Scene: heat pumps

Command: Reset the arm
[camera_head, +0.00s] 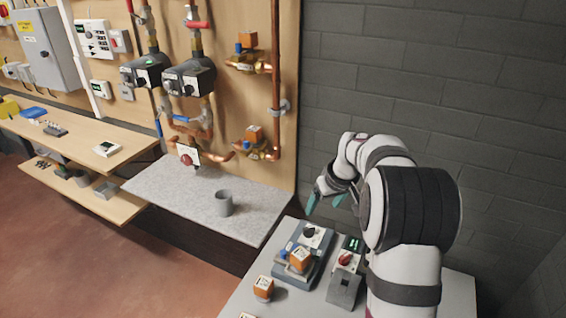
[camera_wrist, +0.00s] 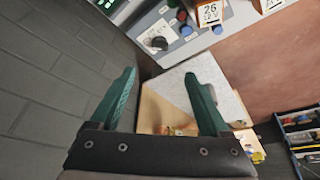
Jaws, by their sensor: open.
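My white arm rises at the right of the head view and bends over toward the wall. My gripper (camera_head: 325,200) hangs above the back edge of the near grey table, close to the grey block wall. In the wrist view the two green fingers of my gripper (camera_wrist: 160,95) stand wide apart with nothing between them. The gripper is open and empty, and it touches nothing that I can see.
The near table holds a grey-blue test station (camera_head: 297,262) with an orange block, a red-knob device (camera_head: 345,259) and a loose orange-topped valve (camera_head: 263,288). A grey cup (camera_head: 223,204) stands on the speckled shelf (camera_head: 180,190). Pumps (camera_head: 188,75) and copper pipes cover the wooden panel.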

